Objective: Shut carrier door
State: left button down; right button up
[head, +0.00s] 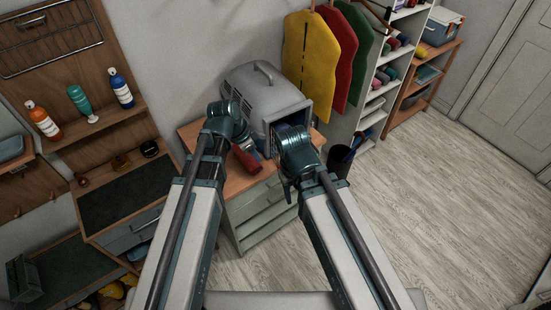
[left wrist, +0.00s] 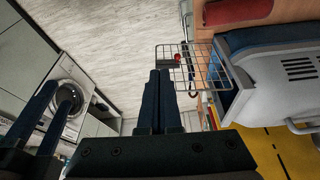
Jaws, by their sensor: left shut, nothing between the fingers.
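The grey carrier (head: 265,92) sits on the wooden cabinet top, its opening facing right. In the left wrist view the carrier (left wrist: 285,80) is at the right. Its wire door (left wrist: 198,58), with a small red part, stands open, swung out from the opening rim. My left gripper (head: 240,135) is in front of the carrier; its fingertips are hard to make out in the head view. In the left wrist view its fingers (left wrist: 160,74) are together and empty, close to the door in the picture; contact is unclear. My right gripper (left wrist: 65,88) shows spread dark fingers at the left.
A red rolled item (head: 245,158) lies on the cabinet top in front of the carrier. Yellow, red and green aprons (head: 311,52) hang behind. A dark bin (head: 340,160) stands right of the cabinet. The floor (head: 450,190) at the right is clear.

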pick_arm(q)
jog(key=w+d+f+b, duration=0.3)
jog(key=d+f+b, duration=0.3)
jog(key=f+b, duration=0.3)
jog(key=shift+w+d+f+b, duration=0.25)
jog(key=shift+d+b, duration=0.05)
jog(key=shift+b, duration=0.1)
jog(key=shift+d, duration=0.1)
dwell(0.5)
